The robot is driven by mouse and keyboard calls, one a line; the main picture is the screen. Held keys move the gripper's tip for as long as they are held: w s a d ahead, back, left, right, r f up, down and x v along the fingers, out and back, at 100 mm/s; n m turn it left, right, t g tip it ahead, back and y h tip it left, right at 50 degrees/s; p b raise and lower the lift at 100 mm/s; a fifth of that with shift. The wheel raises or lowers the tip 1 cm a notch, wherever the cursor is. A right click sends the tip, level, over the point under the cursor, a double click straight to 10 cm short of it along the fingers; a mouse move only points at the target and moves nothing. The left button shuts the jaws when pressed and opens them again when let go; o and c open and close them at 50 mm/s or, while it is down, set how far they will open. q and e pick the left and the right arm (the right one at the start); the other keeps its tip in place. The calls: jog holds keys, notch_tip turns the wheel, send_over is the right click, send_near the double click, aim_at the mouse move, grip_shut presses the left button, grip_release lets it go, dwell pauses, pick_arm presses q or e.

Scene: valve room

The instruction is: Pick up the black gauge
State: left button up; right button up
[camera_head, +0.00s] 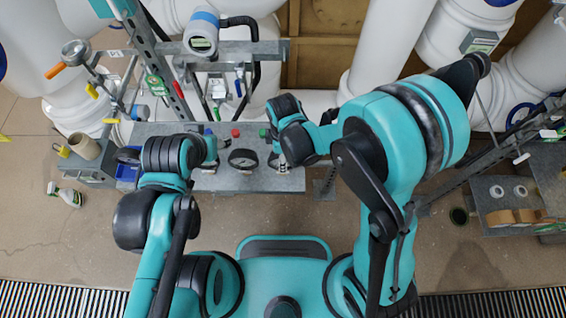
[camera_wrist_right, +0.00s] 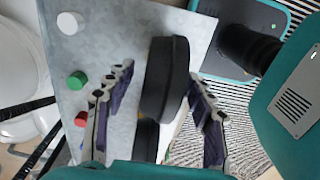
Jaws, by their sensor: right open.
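A round black gauge (camera_wrist_right: 166,80) is seen edge-on in the right wrist view, between the spread fingers of my right gripper (camera_wrist_right: 160,108). The fingers lie on either side of it and I see no clear grip. In the head view my right gripper (camera_head: 281,166) is low over the metal bench and mostly covered by its wrist. A round gauge with a dark rim and pale face (camera_head: 243,159) stands just left of it. I cannot tell for sure whether both views show the same gauge. My left gripper (camera_head: 208,164) is by the bench's left part, its fingers unclear.
The grey metal bench (camera_head: 225,182) carries a red cap (camera_head: 235,133) and a green cap (camera_head: 265,133); a white cap (camera_wrist_right: 70,22) shows in the wrist view. Pipes and a valve frame rise behind. A spray bottle (camera_head: 65,194) lies on the floor at left.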

jog(key=c, duration=1.1)
jog(key=shift+r, duration=0.1)
jog(key=shift+r+p, duration=0.35)
jog(key=shift+r, duration=0.3)
notch_tip(320, 180, up, 3)
jog(key=shift+r+p, duration=0.1)
jog(key=shift+p, duration=0.65)
jog(key=s+d+r+p, duration=0.3)
jog(key=s+r, duration=0.3)
jog(key=s, duration=0.4)
jog(key=shift+s+d+r+p, duration=0.25)
jog(key=shift+s+d+p, duration=0.1)
jog(key=shift+d, duration=0.4)
jog(key=shift+o, duration=0.2)
